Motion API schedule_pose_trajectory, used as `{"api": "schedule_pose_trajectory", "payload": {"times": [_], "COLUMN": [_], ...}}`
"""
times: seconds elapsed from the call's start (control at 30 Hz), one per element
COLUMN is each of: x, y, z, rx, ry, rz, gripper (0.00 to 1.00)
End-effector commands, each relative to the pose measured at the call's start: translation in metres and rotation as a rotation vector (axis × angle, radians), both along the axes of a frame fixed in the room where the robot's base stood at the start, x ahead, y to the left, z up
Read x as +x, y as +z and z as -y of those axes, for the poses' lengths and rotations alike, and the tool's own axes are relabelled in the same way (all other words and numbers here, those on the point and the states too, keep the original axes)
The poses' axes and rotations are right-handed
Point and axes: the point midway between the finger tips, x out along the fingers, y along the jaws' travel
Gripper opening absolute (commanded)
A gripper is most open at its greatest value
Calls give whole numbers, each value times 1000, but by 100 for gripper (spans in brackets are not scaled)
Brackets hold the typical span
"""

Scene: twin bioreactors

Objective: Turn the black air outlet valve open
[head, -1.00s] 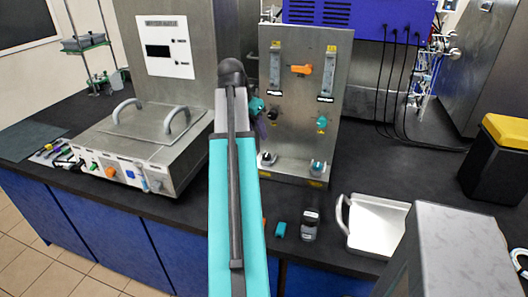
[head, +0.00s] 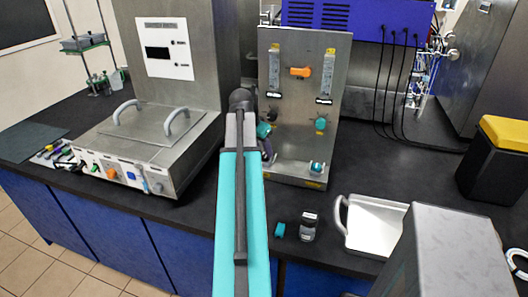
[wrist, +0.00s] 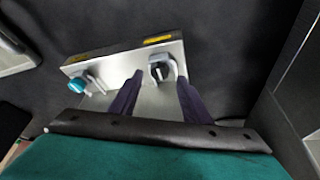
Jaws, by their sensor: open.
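The black air outlet valve (wrist: 160,71) sits on the lower ledge of the metal panel (wrist: 119,66) in the wrist view. It is a dark knob with a pale bar across it, in a light grey mount. My gripper (wrist: 159,80) is open, one dark finger on each side of the valve. I cannot tell whether the fingers touch it. In the head view my gripper (head: 267,150) is at the panel's lower left and hides this valve.
A teal valve (wrist: 77,86) is beside the black one on the ledge; it also shows in the head view (head: 317,167). An orange valve (head: 300,72) and flow meters are higher on the panel. A lidded metal unit (head: 145,140) stands left, a white tray (head: 375,226) at front right.

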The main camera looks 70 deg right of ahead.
Motion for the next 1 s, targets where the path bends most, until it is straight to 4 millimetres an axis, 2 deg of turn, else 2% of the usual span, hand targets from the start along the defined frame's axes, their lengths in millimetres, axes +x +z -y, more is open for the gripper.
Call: {"api": "schedule_pose_trajectory", "payload": {"times": [0.33, 0.77, 1.0], "x": [-4, -4, -3], "y": [-26, -31, -31], "z": [11, 12, 12], "rx": [0, 0, 0], "ry": [0, 1, 1], "rz": [0, 0, 0], "gripper": [43, 43, 4]}}
